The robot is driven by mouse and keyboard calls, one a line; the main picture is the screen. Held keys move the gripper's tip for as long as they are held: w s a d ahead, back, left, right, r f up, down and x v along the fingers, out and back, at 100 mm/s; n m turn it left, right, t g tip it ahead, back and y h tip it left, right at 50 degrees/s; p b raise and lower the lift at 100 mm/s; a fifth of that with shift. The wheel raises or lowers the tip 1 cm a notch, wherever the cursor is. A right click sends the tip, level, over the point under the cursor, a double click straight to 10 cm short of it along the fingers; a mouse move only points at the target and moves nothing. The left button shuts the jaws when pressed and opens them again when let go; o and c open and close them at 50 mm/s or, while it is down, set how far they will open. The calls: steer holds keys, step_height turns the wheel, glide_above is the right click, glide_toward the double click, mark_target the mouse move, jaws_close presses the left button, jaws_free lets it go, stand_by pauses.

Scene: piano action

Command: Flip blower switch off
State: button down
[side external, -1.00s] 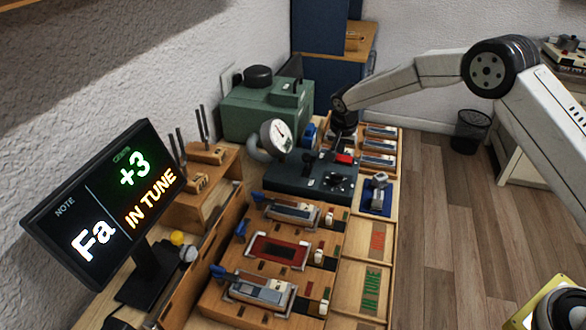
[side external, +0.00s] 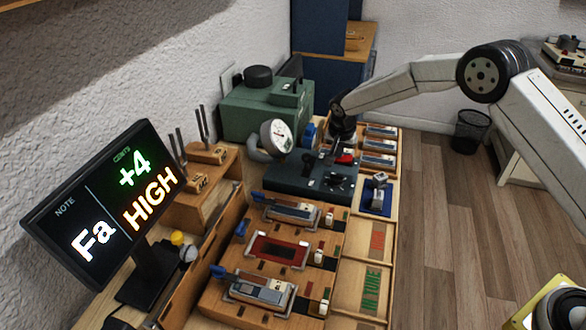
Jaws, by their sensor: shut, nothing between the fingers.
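The red blower switch (side external: 345,159) sits on the dark control bench (side external: 290,178) and looks tilted. My gripper (side external: 336,147) points down at the back of this bench, just behind and left of the switch. Its fingers are shut and hold nothing. They are small and dark here, so I cannot tell whether they touch the switch. The green blower box (side external: 262,110) stands behind, with a round white gauge (side external: 276,136) in front of it.
The tuner screen (side external: 105,205) at left reads Fa, +4, HIGH. Reed plates in wooden trays (side external: 232,308) fill the front. A blue pad (side external: 377,208) with a small metal device lies right of the bench. Tuning forks (side external: 203,125) stand at the wall.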

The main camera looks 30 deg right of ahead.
steer(key=shift+s+d, duration=0.1)
steer(key=shift+s+d+r, duration=0.2)
steer(key=shift+s+d, duration=0.2)
stand_by(0.4)
steer(key=shift+r, duration=0.7)
steer(key=a+r, duration=0.3)
steer(key=r, duration=0.9)
steer(key=shift+s+a, duration=0.2)
steer(key=shift+a, duration=0.15)
